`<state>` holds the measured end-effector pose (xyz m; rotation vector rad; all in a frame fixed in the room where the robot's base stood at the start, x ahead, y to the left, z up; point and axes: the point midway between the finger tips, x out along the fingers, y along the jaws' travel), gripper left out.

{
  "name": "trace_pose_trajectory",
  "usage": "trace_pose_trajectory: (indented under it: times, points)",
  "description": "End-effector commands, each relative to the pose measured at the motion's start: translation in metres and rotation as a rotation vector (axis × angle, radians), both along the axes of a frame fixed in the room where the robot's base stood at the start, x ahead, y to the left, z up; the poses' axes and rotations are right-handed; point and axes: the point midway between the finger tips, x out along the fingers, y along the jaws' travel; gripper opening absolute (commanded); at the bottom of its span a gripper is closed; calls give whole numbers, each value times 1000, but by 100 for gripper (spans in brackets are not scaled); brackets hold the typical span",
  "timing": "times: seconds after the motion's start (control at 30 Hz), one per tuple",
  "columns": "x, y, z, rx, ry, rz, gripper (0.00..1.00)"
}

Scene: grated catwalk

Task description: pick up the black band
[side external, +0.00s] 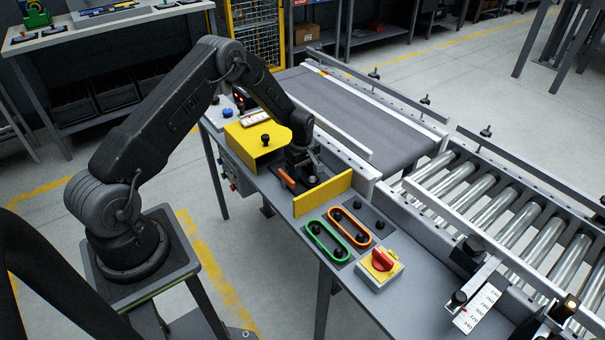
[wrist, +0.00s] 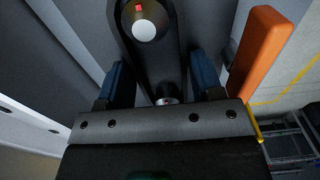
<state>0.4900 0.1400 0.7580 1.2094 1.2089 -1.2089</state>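The black band (wrist: 181,48) shows in the wrist view as a dark loop around a white-capped post (wrist: 145,30) with a red mark and a smaller silver post (wrist: 167,100). My gripper (wrist: 160,75) is open, with one blue finger on each side of the loop and a gap to it. In the side view my gripper (side external: 303,176) points down over the bench, between the yellow box and an upright yellow plate. There the band cannot be made out clearly behind the gripper and plate.
An orange lever (wrist: 262,50) stands close beside my right finger. The yellow box (side external: 256,143) and yellow plate (side external: 323,194) flank the gripper. Green (side external: 315,241) and orange (side external: 336,228) bands loop around pegs in front, near a red knob (side external: 381,261). A conveyor (side external: 350,115) runs behind.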

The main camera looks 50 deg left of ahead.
Motion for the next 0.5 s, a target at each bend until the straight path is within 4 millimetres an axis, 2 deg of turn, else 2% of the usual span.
trace_pose_trajectory:
  times: [0.03, 0.3, 0.5]
  points:
    - [0, 0, 0, 0, 0, 0, 55]
    - [0, 0, 0, 0, 0, 0, 30]
    - [0, 0, 1, 0, 0, 0, 29]
